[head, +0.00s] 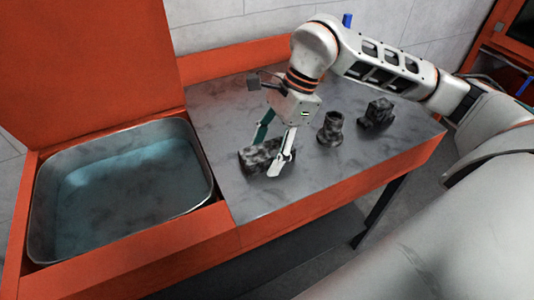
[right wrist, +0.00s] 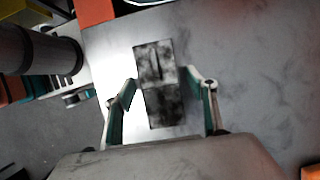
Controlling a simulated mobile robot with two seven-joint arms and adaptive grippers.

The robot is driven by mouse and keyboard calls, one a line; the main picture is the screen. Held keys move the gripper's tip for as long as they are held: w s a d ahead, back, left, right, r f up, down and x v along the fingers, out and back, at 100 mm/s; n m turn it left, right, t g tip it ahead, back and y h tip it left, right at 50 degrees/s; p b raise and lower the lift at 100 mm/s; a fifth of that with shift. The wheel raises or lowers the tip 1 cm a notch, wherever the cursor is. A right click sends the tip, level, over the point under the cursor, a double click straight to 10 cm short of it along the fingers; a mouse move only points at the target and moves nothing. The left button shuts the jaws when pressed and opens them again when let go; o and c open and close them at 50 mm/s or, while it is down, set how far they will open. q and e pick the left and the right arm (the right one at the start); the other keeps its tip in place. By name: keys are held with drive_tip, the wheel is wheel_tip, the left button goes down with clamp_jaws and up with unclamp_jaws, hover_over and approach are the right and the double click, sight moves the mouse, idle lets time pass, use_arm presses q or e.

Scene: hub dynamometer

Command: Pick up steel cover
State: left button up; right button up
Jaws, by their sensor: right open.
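A black-and-grey mottled rectangular block, which looks like the steel cover (head: 255,160), lies on the grey worktop near the basin. In the right wrist view the same steel cover (right wrist: 155,65) shows as a long piece with two sections and a slot in the far one. My right gripper (head: 268,152) is open and points down at it. In the right wrist view the right gripper (right wrist: 170,88) has one finger on each side of the cover, with gaps at both sides and nothing held. My left gripper is not in view.
A metal basin of bluish liquid (head: 130,185) is set in the orange bench at left, with a raised orange panel (head: 90,60) behind. A dirty round part (head: 330,130) and a dirty blocky part (head: 377,113) stand to the right. Front worktop (head: 330,172) is clear.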

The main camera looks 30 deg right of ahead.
drive_tip(key=c, duration=1.5)
drive_tip(key=shift+r, duration=0.2)
drive_tip(key=shift+r, duration=0.3)
wheel_tip(320, 180, up, 10)
drive_tip(key=shift+w+f+p, duration=0.1)
drive_tip(key=shift+p, duration=0.55)
wheel_tip(320, 180, up, 9)
hover_over(267, 147)
drive_tip(key=shift+a+r+p, duration=0.1)
drive_tip(key=shift+r+p, duration=0.3)
drive_tip(key=shift+p, duration=0.1)
